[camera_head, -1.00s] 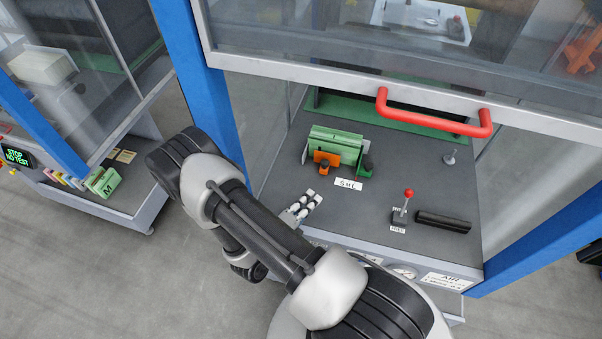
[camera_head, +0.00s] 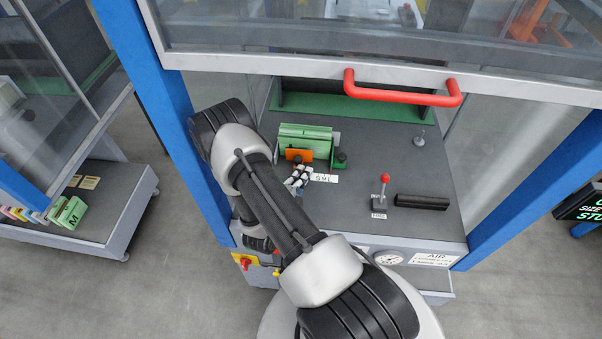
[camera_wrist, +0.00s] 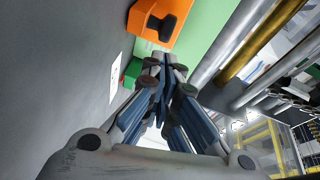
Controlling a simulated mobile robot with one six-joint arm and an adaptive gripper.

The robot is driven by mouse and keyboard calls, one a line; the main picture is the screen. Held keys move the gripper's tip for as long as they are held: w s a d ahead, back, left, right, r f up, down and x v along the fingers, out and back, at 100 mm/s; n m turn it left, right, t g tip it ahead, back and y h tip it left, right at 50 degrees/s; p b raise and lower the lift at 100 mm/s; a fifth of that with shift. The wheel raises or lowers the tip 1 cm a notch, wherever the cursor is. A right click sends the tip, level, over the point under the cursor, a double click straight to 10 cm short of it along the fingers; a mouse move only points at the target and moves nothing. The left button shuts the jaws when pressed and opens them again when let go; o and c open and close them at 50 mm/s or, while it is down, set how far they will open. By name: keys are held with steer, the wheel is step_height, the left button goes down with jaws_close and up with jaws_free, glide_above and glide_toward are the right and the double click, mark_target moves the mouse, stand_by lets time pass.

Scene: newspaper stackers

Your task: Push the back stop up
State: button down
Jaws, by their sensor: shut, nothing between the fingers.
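A green block assembly (camera_head: 305,133) stands on the dark grey machine table (camera_head: 358,150). An orange piece with a black knob (camera_head: 299,155) sits on its front side, and a dark green piece with a knob (camera_head: 340,160) stands at its right end. No label tells which part is the back stop. My gripper (camera_head: 298,178) is shut and empty, just in front of the orange piece. In the wrist view, my gripper's fingertips (camera_wrist: 166,66) point towards the green surface (camera_wrist: 190,45), with the orange piece (camera_wrist: 162,20) above them. Contact cannot be told.
A white label (camera_head: 323,178) lies right of my gripper. A lever with a red ball (camera_head: 384,180) and a black bar (camera_head: 422,202) are at the front right. The raised glass guard with a red handle (camera_head: 402,95) hangs above the table. Blue posts (camera_head: 165,105) flank it.

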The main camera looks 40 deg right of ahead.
mark_target(307, 153)
steer(key=shift+w+d+f, duration=0.1)
steer(key=shift+w+d, duration=0.1)
steer(key=shift+w, duration=0.4)
steer(key=w+d+b, duration=0.1)
steer(key=w+d, duration=0.2)
steer(key=shift+w+d, duration=0.1)
steer(key=shift+d, duration=0.3)
